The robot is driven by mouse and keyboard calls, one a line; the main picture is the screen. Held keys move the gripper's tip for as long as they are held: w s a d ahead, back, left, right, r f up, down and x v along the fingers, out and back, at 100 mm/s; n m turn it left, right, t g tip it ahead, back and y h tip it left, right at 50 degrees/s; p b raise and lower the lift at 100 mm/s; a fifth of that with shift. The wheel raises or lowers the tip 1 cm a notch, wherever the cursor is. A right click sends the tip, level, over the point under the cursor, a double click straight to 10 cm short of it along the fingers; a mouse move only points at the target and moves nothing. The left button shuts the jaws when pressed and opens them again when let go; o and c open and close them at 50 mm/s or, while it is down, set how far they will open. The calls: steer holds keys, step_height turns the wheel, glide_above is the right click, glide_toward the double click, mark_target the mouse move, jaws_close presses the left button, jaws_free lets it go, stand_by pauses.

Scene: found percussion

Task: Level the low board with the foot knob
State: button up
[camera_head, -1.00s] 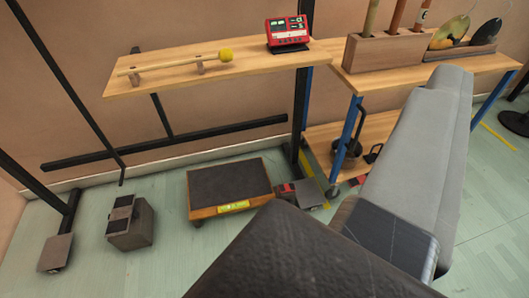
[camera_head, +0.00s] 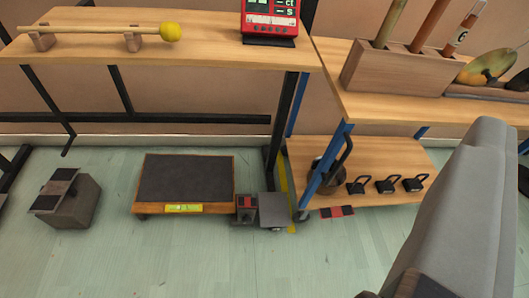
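The low board (camera_head: 186,178) is a dark-topped wooden platform on the floor at the centre left, with a wooden front edge. A yellow-green spirit level (camera_head: 183,208) is set on that front edge; its bubble is too small to read. Small dark feet show under the board's front corners, and I cannot tell which carries the knob. A small grey block with a red and black top (camera_head: 246,208) stands just right of the board. My grey arm fills the lower right. My gripper's fingers are not visible.
A wooden shelf (camera_head: 100,50) above holds a yellow-headed mallet (camera_head: 170,32) and a red metronome-like device (camera_head: 270,20). A blue-legged rack (camera_head: 400,160) with several black clamps or weights stands at right. A grey box (camera_head: 70,205) sits left. Floor in front is clear.

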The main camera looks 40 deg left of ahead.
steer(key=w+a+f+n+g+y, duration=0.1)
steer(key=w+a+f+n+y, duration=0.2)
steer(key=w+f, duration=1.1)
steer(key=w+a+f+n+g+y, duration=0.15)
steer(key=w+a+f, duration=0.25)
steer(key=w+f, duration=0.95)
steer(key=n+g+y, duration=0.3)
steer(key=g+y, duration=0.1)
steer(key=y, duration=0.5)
glide_toward(247, 222)
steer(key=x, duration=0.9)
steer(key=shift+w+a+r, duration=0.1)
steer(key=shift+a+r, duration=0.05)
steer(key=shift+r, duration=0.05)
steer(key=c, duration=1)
